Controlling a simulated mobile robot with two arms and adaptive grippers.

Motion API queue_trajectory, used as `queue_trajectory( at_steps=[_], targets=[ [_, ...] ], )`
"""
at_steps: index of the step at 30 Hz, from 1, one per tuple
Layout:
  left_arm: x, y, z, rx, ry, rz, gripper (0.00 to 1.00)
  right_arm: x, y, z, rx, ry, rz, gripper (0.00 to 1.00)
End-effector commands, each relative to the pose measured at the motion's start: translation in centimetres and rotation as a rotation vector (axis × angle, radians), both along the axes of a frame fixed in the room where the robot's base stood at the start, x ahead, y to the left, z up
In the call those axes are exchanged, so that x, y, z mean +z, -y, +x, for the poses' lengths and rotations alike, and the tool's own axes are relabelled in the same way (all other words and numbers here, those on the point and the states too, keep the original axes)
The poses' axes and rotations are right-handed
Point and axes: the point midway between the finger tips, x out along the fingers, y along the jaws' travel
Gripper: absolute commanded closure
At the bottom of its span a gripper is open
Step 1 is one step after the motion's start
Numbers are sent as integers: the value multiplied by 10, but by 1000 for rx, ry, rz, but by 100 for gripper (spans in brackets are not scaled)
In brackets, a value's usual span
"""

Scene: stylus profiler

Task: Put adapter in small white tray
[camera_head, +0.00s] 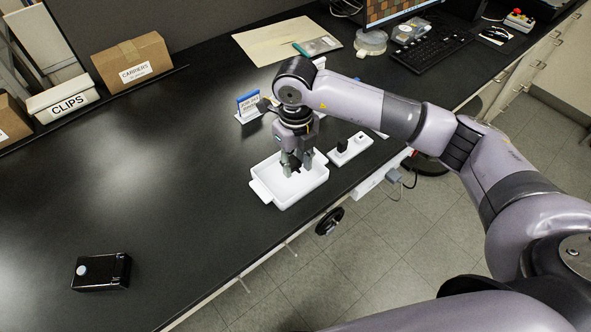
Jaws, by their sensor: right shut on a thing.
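The small white tray (281,199) sits on the black bench near its front edge, with a handle at its left end. My right gripper (294,168) points down over the tray and is shut on a small dark piece between its fingertips. This piece looks like the adapter, but the fingers hide most of it. I cannot tell whether it touches the tray floor. My left gripper is not in view.
A white strip (361,141) with a black plug (342,145) lies right of the tray. A blue-and-white sign (248,103) stands behind it. A black box (101,271) lies at front left. The bench's left middle is clear.

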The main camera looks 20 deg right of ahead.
Motion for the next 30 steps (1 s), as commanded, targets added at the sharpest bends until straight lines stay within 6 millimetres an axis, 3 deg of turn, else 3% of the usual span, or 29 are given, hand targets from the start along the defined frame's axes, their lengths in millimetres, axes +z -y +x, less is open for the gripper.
queue_trajectory(
  at_steps=[12,25,26,30],
  targets=[
    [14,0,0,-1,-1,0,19,-47,0,0,1,-2,-1,100],
    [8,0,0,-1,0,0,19,-56,0,0,1,1,0,100],
    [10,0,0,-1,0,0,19,-54,0,0,1,1,0,68],
    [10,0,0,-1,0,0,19,-54,0,0,1,1,0,58]
  ],
)
